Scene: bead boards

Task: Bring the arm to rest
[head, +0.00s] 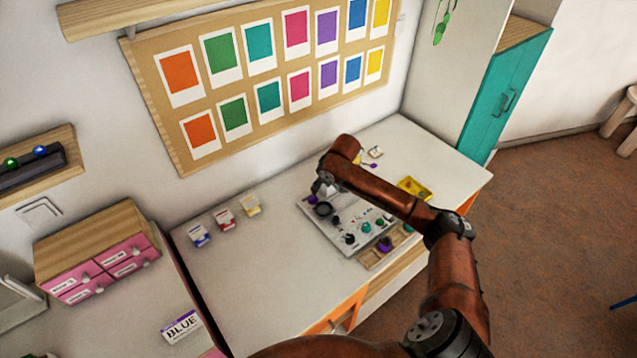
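My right arm reaches over the table from the lower right. Its gripper (322,198) hangs at the left part of a pale bead board (335,236), close above it. The fingertips are small and dark, and I cannot tell whether they hold anything. Several dark, green and purple beads are on the board, among them a green bead (366,227). A purple bead (385,244) is at a wooden tray (374,263) along the board's front edge. The forearm hides part of the board. My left gripper is not in view.
A yellow tray (427,186) is right of the board on the white table (258,268). Small colored boxes (224,219) stand at the left. A teal cabinet (500,95) stands behind right.

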